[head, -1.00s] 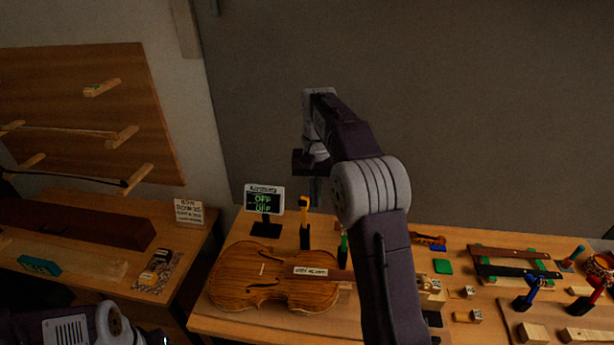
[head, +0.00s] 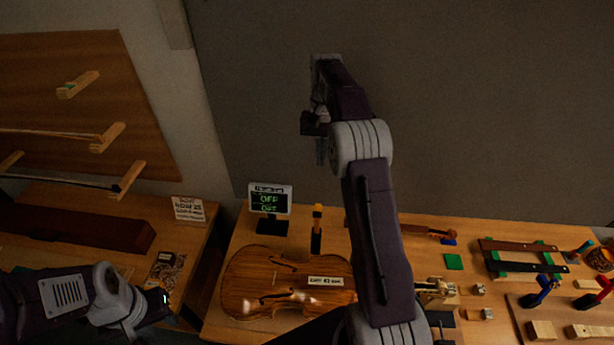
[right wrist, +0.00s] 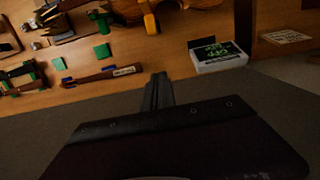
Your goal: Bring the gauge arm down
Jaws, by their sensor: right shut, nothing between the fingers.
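A small display (head: 270,199) reading OFF stands at the back left of the bench. Beside it is a black post with a yellow top (head: 317,228), possibly the gauge arm; I cannot be sure. The display (right wrist: 216,54) and yellow piece (right wrist: 149,17) also show in the right wrist view. A violin body (head: 275,283) with a label lies in front of them. My right gripper (head: 321,150) is shut and empty, appearing above the post and apart from the bench things. Its fingers (right wrist: 158,92) show together in the right wrist view. My left gripper (head: 163,298) is left of the violin; its jaws are unclear.
A side bench (head: 60,195) on the left holds a long dark case (head: 80,222) and a sign (head: 188,208). Tools, clamps and wood blocks (head: 541,330) crowd the right of the bench. My right arm hides part of the bench middle.

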